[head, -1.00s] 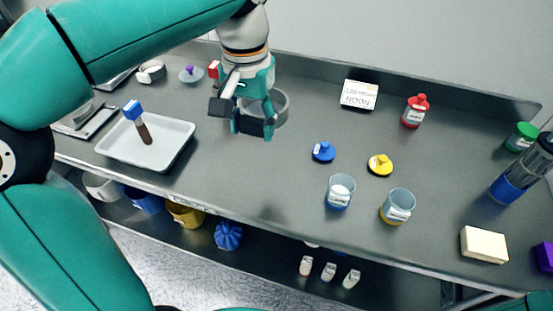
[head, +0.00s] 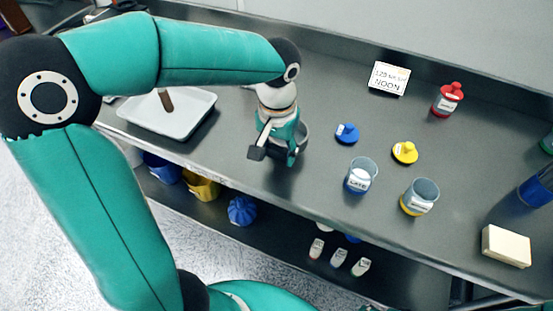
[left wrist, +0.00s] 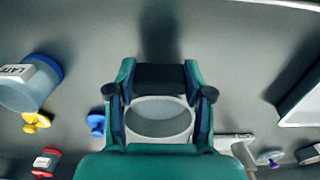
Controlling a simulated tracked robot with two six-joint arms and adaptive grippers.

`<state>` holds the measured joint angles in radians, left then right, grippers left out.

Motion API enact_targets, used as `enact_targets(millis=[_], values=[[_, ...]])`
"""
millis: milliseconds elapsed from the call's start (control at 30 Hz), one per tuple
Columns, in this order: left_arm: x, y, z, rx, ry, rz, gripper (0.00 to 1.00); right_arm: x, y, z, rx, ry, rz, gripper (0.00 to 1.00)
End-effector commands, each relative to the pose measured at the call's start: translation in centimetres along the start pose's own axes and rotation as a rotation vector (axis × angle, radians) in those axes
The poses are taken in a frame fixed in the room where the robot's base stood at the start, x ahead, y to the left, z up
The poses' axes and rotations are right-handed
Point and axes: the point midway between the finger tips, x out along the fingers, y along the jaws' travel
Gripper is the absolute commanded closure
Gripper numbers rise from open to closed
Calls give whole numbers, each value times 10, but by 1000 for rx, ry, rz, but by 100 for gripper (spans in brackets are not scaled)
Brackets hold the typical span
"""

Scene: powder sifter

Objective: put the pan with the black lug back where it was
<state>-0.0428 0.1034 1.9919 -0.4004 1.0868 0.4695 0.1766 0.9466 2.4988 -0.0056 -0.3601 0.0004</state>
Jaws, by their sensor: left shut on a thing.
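My left gripper (head: 290,154) is shut and holds a round, shallow grey pan (head: 304,134) over the bench. In the left wrist view the pan (left wrist: 160,117) shows as an open ring between the fingers of the gripper (left wrist: 160,74). A dark block (left wrist: 160,80) sits between the fingertips at the pan's edge; it looks like the black lug. A shadow lies on the bench close below the gripper. Whether the pan touches the bench cannot be told. My right gripper is not in view.
A white tray (head: 192,121) with a brush is to the left. To the right are a blue lid (head: 347,133), a yellow lid (head: 405,152), a blue-based cup (head: 360,177) and a yellow-based cup (head: 419,197). A card (head: 389,78) and red-lidded jar (head: 447,102) stand behind.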

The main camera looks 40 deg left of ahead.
Motion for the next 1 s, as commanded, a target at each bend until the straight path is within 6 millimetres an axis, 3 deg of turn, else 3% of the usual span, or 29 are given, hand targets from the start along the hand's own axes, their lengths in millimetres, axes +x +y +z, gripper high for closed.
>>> enact_targets(millis=[233, 633, 667, 700, 800, 1000], values=[[34, 0, 1, -1, -4, -1, 88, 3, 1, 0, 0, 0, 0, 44], [41, 0, 1, 0, -1, 0, 88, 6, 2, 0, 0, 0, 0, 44], [40, 0, 1, 0, -1, 0, 45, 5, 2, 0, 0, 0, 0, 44], [39, 0, 1, 0, -1, 0, 39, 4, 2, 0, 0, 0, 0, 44], [39, 0, 1, 0, -2, 0, 24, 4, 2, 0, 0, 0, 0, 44], [39, 0, 1, 1, -2, 0, 24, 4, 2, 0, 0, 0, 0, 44]])
